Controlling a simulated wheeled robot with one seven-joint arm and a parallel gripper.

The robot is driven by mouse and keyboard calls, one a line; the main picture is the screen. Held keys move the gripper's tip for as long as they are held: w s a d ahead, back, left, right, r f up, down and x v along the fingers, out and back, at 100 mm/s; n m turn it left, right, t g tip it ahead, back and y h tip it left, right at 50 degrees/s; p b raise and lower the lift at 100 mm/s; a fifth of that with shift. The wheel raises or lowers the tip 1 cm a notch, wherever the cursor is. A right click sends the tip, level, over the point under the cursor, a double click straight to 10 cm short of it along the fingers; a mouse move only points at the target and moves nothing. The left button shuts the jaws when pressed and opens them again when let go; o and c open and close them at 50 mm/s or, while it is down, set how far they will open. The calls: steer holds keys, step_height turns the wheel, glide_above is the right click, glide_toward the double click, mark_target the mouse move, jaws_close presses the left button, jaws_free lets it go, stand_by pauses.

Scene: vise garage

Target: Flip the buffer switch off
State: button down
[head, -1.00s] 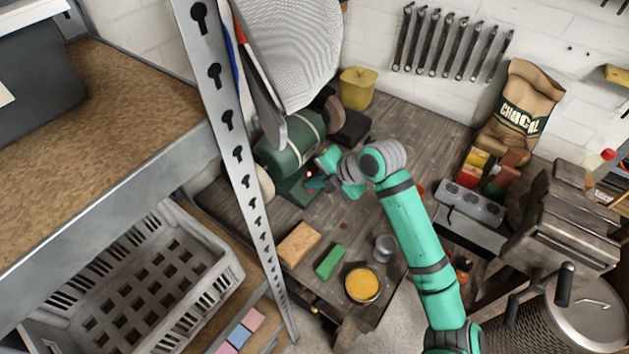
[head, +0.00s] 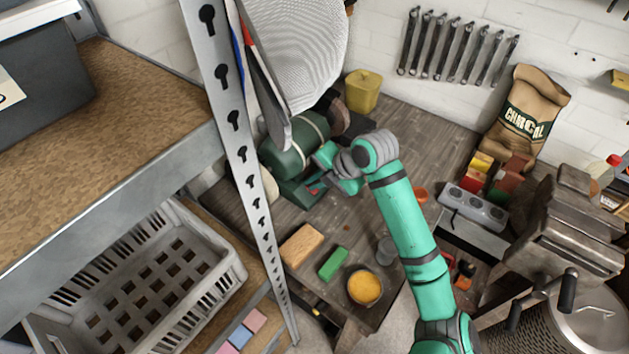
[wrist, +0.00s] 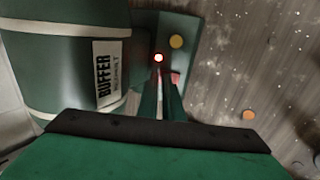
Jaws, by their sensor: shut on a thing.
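The green buffer (head: 292,150) sits on the wooden bench, and the wrist view shows its body with a "BUFFER" label (wrist: 111,76). Its green base (wrist: 180,22) carries a glowing red light (wrist: 158,58) and a yellow round button (wrist: 177,41). The red switch (wrist: 175,78) shows beside the fingertips, partly hidden by them. My gripper (wrist: 161,92) is at the base, with its narrow fingers nearly together around the switch. In the head view my gripper (head: 317,184) covers part of the base, and a red patch shows by the fingers.
A grey metal upright (head: 236,130) stands left of the buffer, close to it in the picture. A wood block (head: 301,245), a green block (head: 333,263) and a yellow-filled tin (head: 364,287) lie on the front of the bench. A yellow container (head: 363,91) stands behind.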

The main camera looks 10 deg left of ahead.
steer(key=shift+s+d+f, duration=0.2)
steer(key=shift+f, duration=0.3)
steer(key=shift+s+d+f, duration=0.15)
steer(key=shift+f, duration=0.35)
steer(key=shift+d, duration=0.1)
steer(key=shift+r, duration=0.1)
steer(key=shift+w+d+r, duration=0.1)
steer(key=shift+d+r, duration=0.05)
steer(key=shift+r, duration=0.1)
steer(key=v, duration=1.4)
steer(key=shift+r, duration=0.25)
steer(key=shift+w, duration=0.15)
